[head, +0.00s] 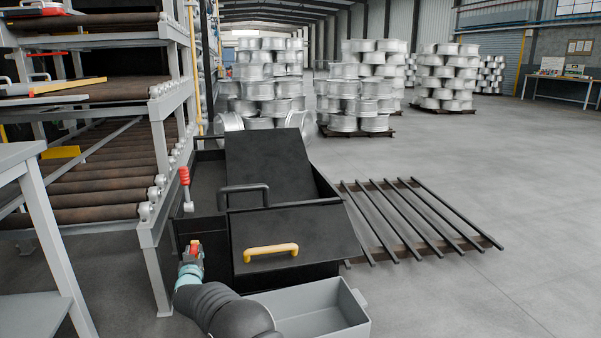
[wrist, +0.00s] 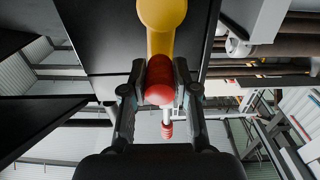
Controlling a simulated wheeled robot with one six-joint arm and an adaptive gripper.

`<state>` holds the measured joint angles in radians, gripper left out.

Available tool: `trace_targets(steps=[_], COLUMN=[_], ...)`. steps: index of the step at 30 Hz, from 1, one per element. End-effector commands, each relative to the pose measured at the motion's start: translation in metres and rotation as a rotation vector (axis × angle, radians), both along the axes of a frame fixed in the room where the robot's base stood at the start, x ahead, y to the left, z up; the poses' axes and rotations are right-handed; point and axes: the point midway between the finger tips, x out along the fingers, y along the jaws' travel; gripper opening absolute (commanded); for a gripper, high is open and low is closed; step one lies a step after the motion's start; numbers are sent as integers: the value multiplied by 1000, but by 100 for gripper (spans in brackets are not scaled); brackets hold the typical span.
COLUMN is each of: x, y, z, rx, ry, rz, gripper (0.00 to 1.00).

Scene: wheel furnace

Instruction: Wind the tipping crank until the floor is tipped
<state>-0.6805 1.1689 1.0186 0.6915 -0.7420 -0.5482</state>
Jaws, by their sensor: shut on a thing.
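The tipping crank shows in the wrist view as a yellow arm (wrist: 160,42) with a red knob (wrist: 159,82). My gripper (wrist: 160,88) is shut on the red knob, one finger on each side. In the head view my gripper (head: 191,262) is at the left front corner of a black bin, with the red knob (head: 195,246) at its tip. My gripper hides most of the crank there. Inside the bin a black panel (head: 265,155), possibly the floor, slopes with its far end raised. The bin's front cover (head: 290,225) is also sloped and has a yellow handle (head: 270,251).
A red-handled lever (head: 185,178) stands upright on the bin's left side. A roller rack (head: 110,165) is close on the left. A grey tray (head: 318,318) sits in front. Black rails (head: 415,215) lie to the right. Open floor (head: 530,240) is farther right.

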Motion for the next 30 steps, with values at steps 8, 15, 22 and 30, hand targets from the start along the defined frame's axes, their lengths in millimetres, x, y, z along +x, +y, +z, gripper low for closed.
trace_targets(steps=[8,15,22,30], x=[0,-4,-9,-10], y=[4,16,35,38], z=[10,6,0,0], rx=[7,6,7,5], ry=[-13,-13,-11,-11], rz=[2,5,5,7], gripper=[0,0,0,0])
